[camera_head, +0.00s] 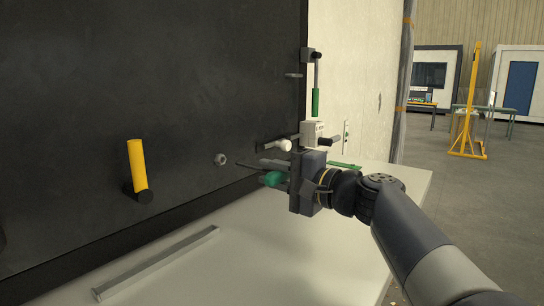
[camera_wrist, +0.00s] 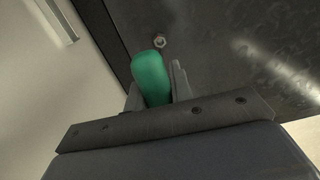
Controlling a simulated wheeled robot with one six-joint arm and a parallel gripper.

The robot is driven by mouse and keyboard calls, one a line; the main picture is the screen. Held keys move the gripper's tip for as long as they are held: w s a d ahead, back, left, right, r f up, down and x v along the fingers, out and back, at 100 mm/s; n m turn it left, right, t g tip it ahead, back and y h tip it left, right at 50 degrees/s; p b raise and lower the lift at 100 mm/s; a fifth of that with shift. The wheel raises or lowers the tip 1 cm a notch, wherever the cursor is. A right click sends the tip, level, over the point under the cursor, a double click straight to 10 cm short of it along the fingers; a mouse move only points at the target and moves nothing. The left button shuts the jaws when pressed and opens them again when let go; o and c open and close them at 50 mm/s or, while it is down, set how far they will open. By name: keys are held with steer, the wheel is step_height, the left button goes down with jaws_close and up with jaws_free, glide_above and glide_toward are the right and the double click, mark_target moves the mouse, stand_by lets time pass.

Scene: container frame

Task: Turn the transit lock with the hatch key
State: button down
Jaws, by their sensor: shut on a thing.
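The hatch key has a green handle (camera_head: 271,179) and appears to have a thin dark shaft pointing left toward the panel. My gripper (camera_head: 270,171) is shut on the green handle, in front of the dark panel. In the wrist view the green handle (camera_wrist: 151,76) stands between the two fingers. A small grey hex fitting (camera_head: 220,159), seemingly the transit lock, sits on the panel to the left of the key. It also shows in the wrist view (camera_wrist: 160,41), just beyond the handle. The key looks apart from it; the key's tip is hard to make out.
A yellow handle (camera_head: 138,165) sticks out of the panel at left. A white-ended handle (camera_head: 280,146) and a green-gripped lever (camera_head: 316,101) are near the panel's right edge. A grey bar (camera_head: 158,262) lies on the pale ledge (camera_head: 240,265), which is otherwise mostly clear in front.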

mark_target(258, 169)
steer(key=m+p, duration=0.1)
steer(key=p, duration=0.1)
steer(key=m+p, duration=0.2)
steer(key=p, duration=0.1)
steer(key=m+p, duration=0.2)
steer(key=p, duration=0.1)
steer(key=shift+r, duration=0.3)
steer(key=shift+w+a+f+m, duration=0.1)
steer(key=shift+m, duration=0.4)
steer(key=shift+f+x, duration=0.15)
steer(key=shift+x, duration=0.45)
steer(key=shift+f+x, duration=0.15)
steer(key=shift+x, duration=0.45)
steer(key=shift+w+a+r, duration=0.1)
steer(key=shift+w+a, duration=0.1)
steer(key=shift+a, duration=0.1)
steer(key=shift+r+b, duration=0.1)
steer(key=shift+b, duration=0.2)
steer(key=shift+w+a, duration=0.35)
steer(key=shift+a, duration=0.25)
steer(key=shift+w+d, duration=0.1)
steer(key=shift+d, duration=0.1)
